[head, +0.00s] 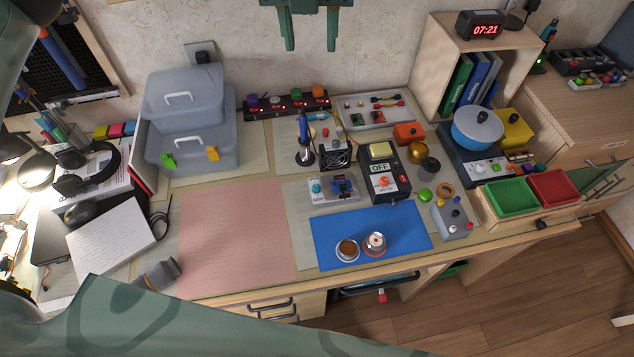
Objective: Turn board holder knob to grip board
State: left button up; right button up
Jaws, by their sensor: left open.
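The board holder (326,191) is a small light-grey fixture near the middle of the desk, just above the blue mat. A cyan knob (316,187) sits at its left end. A small blue board (343,187) with dark parts sits at its right side; whether it is clamped is too small to tell. My left gripper (311,46) is dark green, at the top centre of the view, high above and apart from the holder. Its two fingers are spread and empty. My right gripper is not in view.
A black box (384,176) reading OFF stands right of the holder, and a soldering iron stand (304,152) stands behind it. The blue mat (330,229) carries two small round pots. The pink mat (236,240) to the left is clear. Grey bins (190,150) stand at the back left.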

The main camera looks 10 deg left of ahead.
pick_arm(q)
notch_tip(320, 180, down, 10)
jog(key=w+b, duration=0.2)
jog(key=b, duration=0.5)
jog(key=g+b, duration=0.2)
jog(key=b, duration=1.2)
send_over(316, 187)
notch_tip(316, 187, down, 20)
notch_tip(316, 187, down, 12)
jog(key=b, duration=0.4)
jog(key=shift+w, duration=0.15)
notch_tip(316, 187, down, 2)
jog(key=shift+f+b, duration=0.25)
jog(key=shift+b, duration=0.45)
jog(key=shift+f, duration=0.5)
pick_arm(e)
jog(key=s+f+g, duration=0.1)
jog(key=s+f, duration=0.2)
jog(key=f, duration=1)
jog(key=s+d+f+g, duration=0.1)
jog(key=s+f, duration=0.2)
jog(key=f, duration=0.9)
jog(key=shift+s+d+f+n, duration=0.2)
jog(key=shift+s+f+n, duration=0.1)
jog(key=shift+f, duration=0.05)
pick_arm(q)
grip_shut()
